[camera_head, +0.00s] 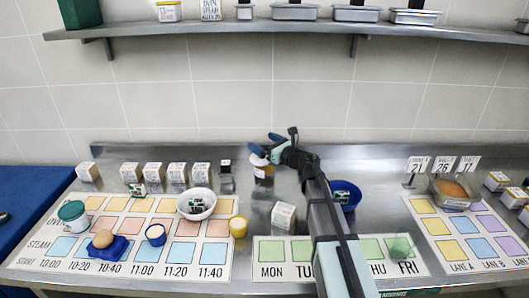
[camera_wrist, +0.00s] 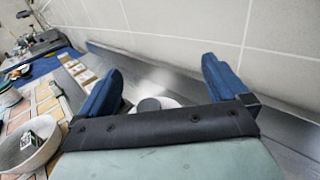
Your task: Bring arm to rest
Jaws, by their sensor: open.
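My arm reaches over the steel counter (camera_head: 335,160) toward the back wall. My gripper (camera_head: 266,145) is open, with its two blue fingers spread apart. A small jar (camera_head: 263,172) with an orange-brown body stands just below the fingers; its top is partly covered by them. In the wrist view my gripper (camera_wrist: 165,85) shows both blue fingers apart, with a pale round thing with a grey top (camera_wrist: 150,104) low between them. I cannot tell whether a finger touches it. Nothing is seen clamped between the fingers.
A white bowl (camera_head: 196,203) stands left, a blue bowl (camera_head: 345,195) beside my forearm, and a white box (camera_head: 283,216) in front. Several small boxes line the back left. A tray with brown contents (camera_head: 455,192) is at right. A shelf (camera_head: 270,27) runs overhead.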

